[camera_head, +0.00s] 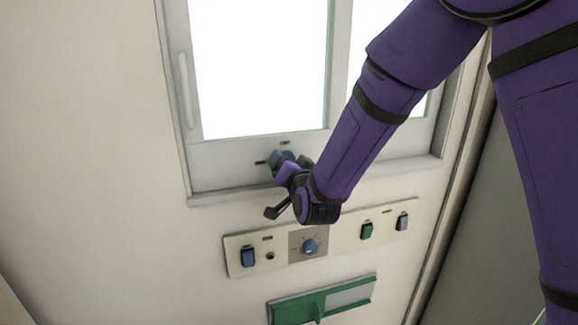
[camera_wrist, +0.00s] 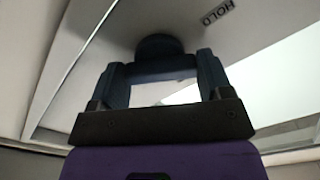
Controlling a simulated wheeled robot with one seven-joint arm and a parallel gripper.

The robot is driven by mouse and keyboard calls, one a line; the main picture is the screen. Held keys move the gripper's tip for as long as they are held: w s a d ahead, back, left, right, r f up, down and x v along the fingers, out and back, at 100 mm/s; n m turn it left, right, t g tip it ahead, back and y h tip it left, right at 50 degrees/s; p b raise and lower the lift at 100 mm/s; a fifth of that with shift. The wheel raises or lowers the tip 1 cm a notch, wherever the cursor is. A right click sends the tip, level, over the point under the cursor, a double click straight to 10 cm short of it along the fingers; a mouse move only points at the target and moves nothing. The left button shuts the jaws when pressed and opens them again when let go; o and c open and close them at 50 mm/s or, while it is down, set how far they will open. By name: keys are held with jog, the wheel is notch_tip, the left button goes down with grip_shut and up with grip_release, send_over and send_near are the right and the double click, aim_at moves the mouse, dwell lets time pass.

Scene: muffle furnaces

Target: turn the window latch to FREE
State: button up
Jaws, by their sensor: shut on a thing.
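The window latch (camera_head: 279,157) is a blue knob on the lower frame of the window. My gripper (camera_head: 288,168) reaches it from the lower right and is shut on it. In the wrist view the latch (camera_wrist: 158,45) is a dark round shape at the far end, between the two fingers of my gripper (camera_wrist: 160,68). A label reading HOLD (camera_wrist: 216,13) is up and right of the latch there. In the head view small dark labels sit above and left of the latch, too small to read. The latch's pointing direction is hidden.
Below the window is a switch panel (camera_head: 340,236) with a blue dial (camera_head: 310,246), blue switches and a green switch (camera_head: 366,230). A green holder (camera_head: 300,310) is lower on the wall. The window sill (camera_head: 225,196) juts out just below the latch.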

jog(key=m, duration=1.1)
jog(key=shift+m, duration=0.3)
dwell(0.3)
jog(key=o, duration=0.9)
jog(key=v, duration=1)
jog(key=shift+s+d, duration=0.1)
jog(key=shift+s, duration=0.3)
